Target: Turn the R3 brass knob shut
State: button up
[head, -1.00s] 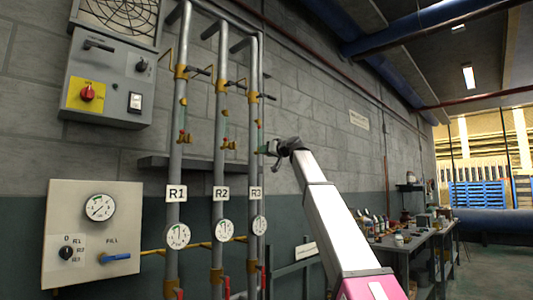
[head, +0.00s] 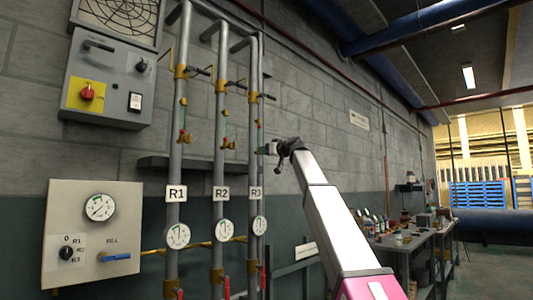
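The R3 pipe (head: 253,120) is the rightmost of three grey upright pipes and carries the R3 label (head: 256,187) and a round gauge (head: 259,226). My arm reaches up from the lower right. My gripper (head: 264,149) is at the R3 pipe, at about the height of the brass knobs on R1 (head: 184,137) and R2 (head: 229,144). The R3 brass knob is hidden or too small to make out at the gripper. Whether the fingers touch it or are closed on it cannot be told.
A dark shelf (head: 155,163) runs behind the pipes. A control box (head: 110,80) and a fill panel (head: 88,270) with a blue handle are at the left. A cluttered workbench (head: 405,240) stands to the right along the wall.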

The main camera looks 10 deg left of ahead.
jog(key=shift+o, duration=0.7)
jog(key=v, duration=1.1)
jog(key=shift+w, duration=0.1)
